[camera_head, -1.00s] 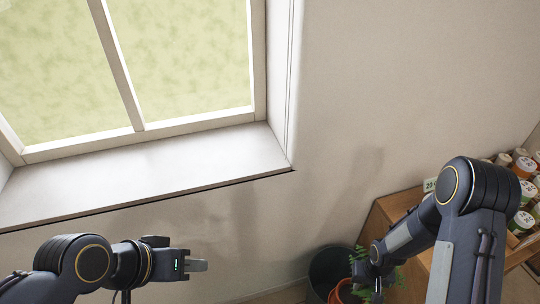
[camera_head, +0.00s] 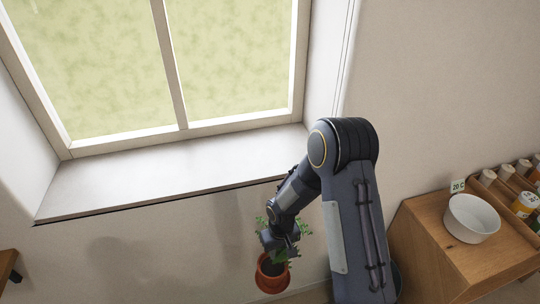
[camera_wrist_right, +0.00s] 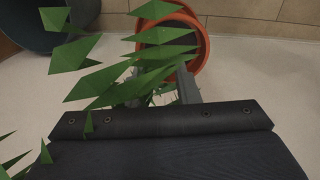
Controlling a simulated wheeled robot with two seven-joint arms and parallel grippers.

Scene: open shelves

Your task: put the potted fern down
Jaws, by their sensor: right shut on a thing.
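The potted fern is a green leafy plant in a terracotta pot (camera_head: 271,276). It hangs low in front of the wall, below the window sill (camera_head: 180,172), in the head view. My right gripper (camera_head: 279,246) is shut on the potted fern from above, its fingers partly hidden by leaves. In the right wrist view the orange pot rim (camera_wrist_right: 205,45) shows beyond the fingers (camera_wrist_right: 160,92), with leaves across the left. The exact grip point is hidden by leaves. The sill is bare. My left gripper is out of the head view.
A wooden shelf unit (camera_head: 430,250) at the right carries a white bowl (camera_head: 472,218), a "20 C" tag and several small jars (camera_head: 525,204). A dark bin (camera_wrist_right: 60,30) stands on the floor, mostly hidden behind my right arm in the head view.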

